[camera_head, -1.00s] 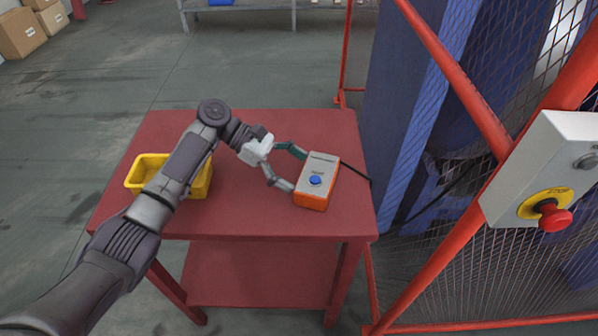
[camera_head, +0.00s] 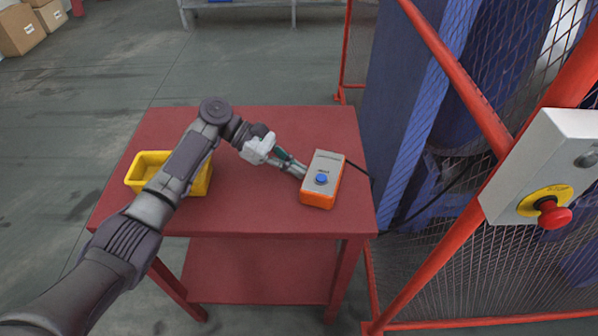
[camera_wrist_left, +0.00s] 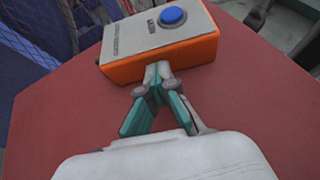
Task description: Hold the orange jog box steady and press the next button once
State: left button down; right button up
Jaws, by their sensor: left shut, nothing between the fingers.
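The orange jog box (camera_head: 319,196) lies on the red table near its right side. Its grey top carries one blue button (camera_head: 321,179) and small lettering. My left gripper (camera_head: 301,172) is shut and empty, with its fingertips together at the box's left side. In the left wrist view the closed fingertips (camera_wrist_left: 158,70) are against or very near the orange side of the jog box (camera_wrist_left: 207,49), below the blue button (camera_wrist_left: 172,17). I cannot tell for sure whether they touch it. My right gripper is not in view.
The red table (camera_head: 262,220) has free room around the box. A yellow bin (camera_head: 141,172) stands at its left, partly behind my left arm. A red-framed mesh guard and a grey panel with a red emergency stop (camera_head: 553,216) are at the right. A dark cable runs from the box.

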pick_arm(q)
jog(key=shift+c, duration=1.6)
grip_release()
